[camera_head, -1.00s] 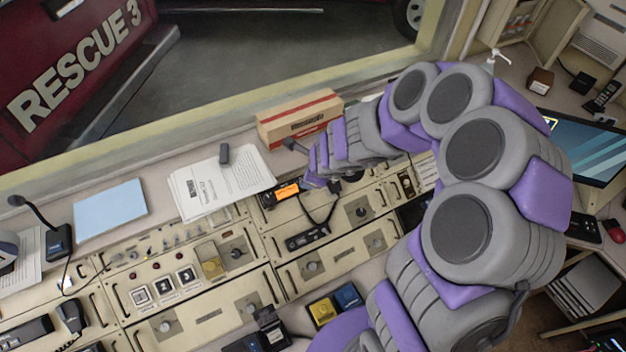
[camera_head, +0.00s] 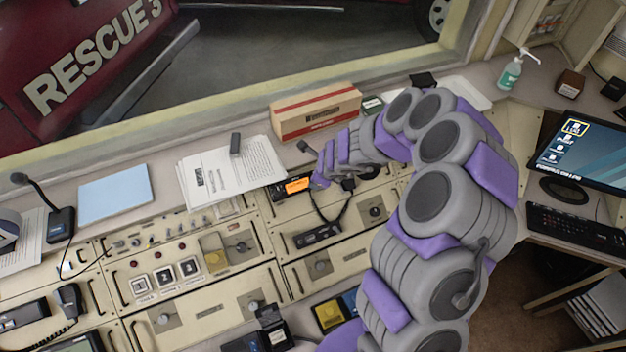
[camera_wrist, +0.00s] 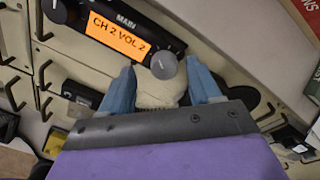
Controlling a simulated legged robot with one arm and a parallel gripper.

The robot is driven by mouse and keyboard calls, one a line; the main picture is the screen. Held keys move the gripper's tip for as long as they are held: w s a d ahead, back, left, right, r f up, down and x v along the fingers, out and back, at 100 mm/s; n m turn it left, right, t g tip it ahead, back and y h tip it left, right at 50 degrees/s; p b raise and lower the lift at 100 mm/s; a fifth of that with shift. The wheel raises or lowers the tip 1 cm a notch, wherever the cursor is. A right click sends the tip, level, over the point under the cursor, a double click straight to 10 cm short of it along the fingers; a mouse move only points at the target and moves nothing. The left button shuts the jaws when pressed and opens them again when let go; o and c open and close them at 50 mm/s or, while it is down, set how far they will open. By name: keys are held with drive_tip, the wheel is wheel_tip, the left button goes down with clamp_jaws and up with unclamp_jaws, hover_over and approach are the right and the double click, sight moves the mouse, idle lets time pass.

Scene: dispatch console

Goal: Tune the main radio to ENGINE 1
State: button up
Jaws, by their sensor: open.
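The main radio is a dark unit with an orange display (camera_head: 297,185) on the console, below the papers. In the wrist view its display (camera_wrist: 117,37) reads "CH 2 VOL 2", with "MAIN" printed above it. A round grey knob (camera_wrist: 164,66) sits at the radio's right end and another knob (camera_wrist: 60,11) at its left end. My gripper (camera_wrist: 161,77) is open, its two blue fingers on either side of the right knob. I cannot tell whether they touch it. In the head view my gripper (camera_head: 320,180) is at the radio's right end, fingers mostly hidden.
A cardboard box (camera_head: 316,112) stands behind the gripper, with papers (camera_head: 230,170) to its left. A handheld microphone (camera_head: 317,235) with its cord lies just below the radio. A monitor (camera_head: 583,150) and keyboard (camera_head: 577,231) are at the right.

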drive_tip(key=d+f, duration=0.1)
drive_tip(key=w+d+f, duration=0.1)
drive_tip(key=shift+d, duration=0.4)
drive_tip(key=a, duration=0.3)
drive_tip(key=shift+a+f, duration=0.15)
drive_tip(key=shift+a, duration=0.3)
drive_tip(key=shift+c, duration=0.4)
drive_tip(key=shift+w+d, duration=0.1)
drive_tip(key=shift+d, duration=1.15)
drive_tip(key=c, duration=0.6)
drive_tip(key=shift+a, duration=0.1)
drive_tip(key=c, duration=0.3)
drive_tip(key=shift+a, duration=0.3)
drive_tip(key=shift+c, duration=0.3)
